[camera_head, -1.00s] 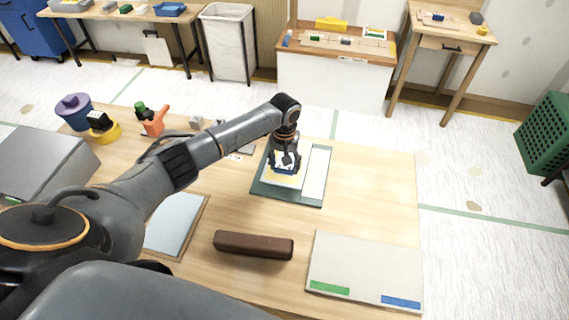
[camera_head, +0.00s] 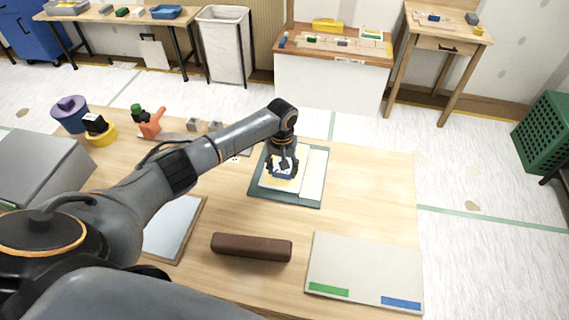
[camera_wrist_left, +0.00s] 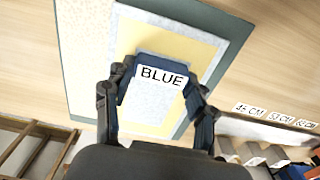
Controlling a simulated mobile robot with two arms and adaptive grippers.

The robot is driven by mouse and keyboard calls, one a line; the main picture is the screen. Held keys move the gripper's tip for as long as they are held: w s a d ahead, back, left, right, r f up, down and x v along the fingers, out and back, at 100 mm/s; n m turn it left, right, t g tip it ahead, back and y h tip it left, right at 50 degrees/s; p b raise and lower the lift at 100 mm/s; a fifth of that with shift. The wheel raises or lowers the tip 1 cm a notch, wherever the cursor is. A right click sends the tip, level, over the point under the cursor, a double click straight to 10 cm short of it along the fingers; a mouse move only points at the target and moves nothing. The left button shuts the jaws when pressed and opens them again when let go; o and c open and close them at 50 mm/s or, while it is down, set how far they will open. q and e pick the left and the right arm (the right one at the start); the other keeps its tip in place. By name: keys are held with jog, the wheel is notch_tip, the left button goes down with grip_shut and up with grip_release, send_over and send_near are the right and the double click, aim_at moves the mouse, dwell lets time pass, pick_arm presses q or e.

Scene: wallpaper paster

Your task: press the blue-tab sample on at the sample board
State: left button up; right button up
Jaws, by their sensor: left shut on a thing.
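My left gripper (camera_head: 282,168) is shut on the blue tab (camera_wrist_left: 162,68), labelled BLUE, of a pale speckled sample (camera_wrist_left: 147,105). It is over the green mat (camera_head: 262,190) in the middle of the table. In the left wrist view, a yellow area and a pale sheet show around the sample; I cannot tell whether it touches them. The fingers partly hide the sample. A beige board (camera_head: 365,262) with a green strip (camera_head: 328,290) and a blue strip (camera_head: 400,302) lies flat at the table's front right; I take it as the sample board. My right gripper is not in view.
A brown bar (camera_head: 250,247) lies in front of the mat. A pale panel (camera_head: 172,225) is at its left, partly behind my arm. An orange tool (camera_head: 151,124), yellow ring (camera_head: 102,137) and purple-lidded pot (camera_head: 70,113) stand back left.

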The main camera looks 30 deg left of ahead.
pick_arm(q)
jog(key=shift+f+b, duration=0.35)
jog(key=shift+f, duration=0.3)
jog(key=shift+s+f+p, duration=0.1)
jog(key=shift+p, duration=0.2)
dwell(0.9)
jog(key=o, duration=1.3)
jog(key=shift+c, duration=0.2)
